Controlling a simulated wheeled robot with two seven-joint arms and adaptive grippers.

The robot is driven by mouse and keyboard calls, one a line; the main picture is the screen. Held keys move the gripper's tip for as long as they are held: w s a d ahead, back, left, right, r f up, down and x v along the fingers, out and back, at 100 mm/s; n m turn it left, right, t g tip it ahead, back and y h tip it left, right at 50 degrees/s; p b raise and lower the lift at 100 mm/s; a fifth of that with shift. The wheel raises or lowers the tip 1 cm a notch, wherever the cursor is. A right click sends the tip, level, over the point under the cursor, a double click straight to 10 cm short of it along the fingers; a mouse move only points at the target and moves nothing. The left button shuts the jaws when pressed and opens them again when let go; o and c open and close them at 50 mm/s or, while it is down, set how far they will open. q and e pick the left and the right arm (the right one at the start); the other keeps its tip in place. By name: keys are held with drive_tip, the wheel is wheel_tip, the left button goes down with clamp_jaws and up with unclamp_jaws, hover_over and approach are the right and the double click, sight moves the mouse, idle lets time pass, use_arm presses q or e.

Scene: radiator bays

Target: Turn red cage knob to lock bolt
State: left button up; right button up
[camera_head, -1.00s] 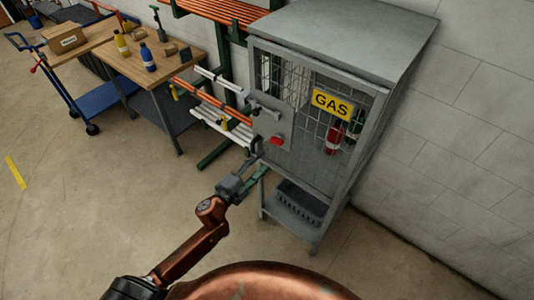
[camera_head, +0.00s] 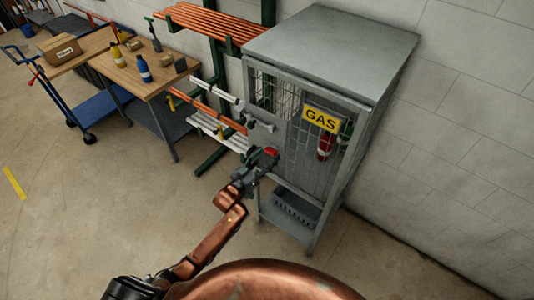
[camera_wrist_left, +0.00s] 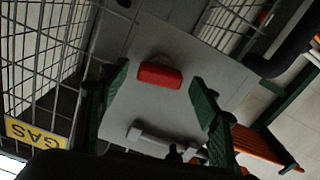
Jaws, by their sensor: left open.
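The red knob (camera_head: 271,152) sits on the grey plate of the gas cage door (camera_head: 297,150). In the left wrist view the red knob (camera_wrist_left: 160,75) lies between the two green fingers, ahead of them, with bare plate around it. My left gripper (camera_head: 266,158) is open in front of the knob; in the left wrist view its fingers (camera_wrist_left: 160,88) are spread apart on either side. I cannot tell whether they touch the knob. A grey bar handle (camera_wrist_left: 165,142) is on the same plate. My right gripper is not in view.
A yellow GAS sign (camera_head: 321,119) hangs on the cage mesh, with a red cylinder (camera_head: 325,147) behind it. A rack with orange and white bars (camera_head: 222,118) stands left of the cage. A workbench (camera_head: 150,75) stands farther left. Open floor lies in front.

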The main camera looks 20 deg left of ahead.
use_arm(q)
drive_tip(key=shift+w+d, duration=0.2)
drive_tip(key=shift+w, duration=0.5)
drive_tip(key=shift+c, duration=0.7)
drive_tip(key=c, duration=1)
drive_tip(key=shift+m, duration=1.2)
drive_tip(key=o, duration=1.1)
drive_tip(key=shift+o, duration=0.2)
drive_tip(key=shift+s, duration=0.1)
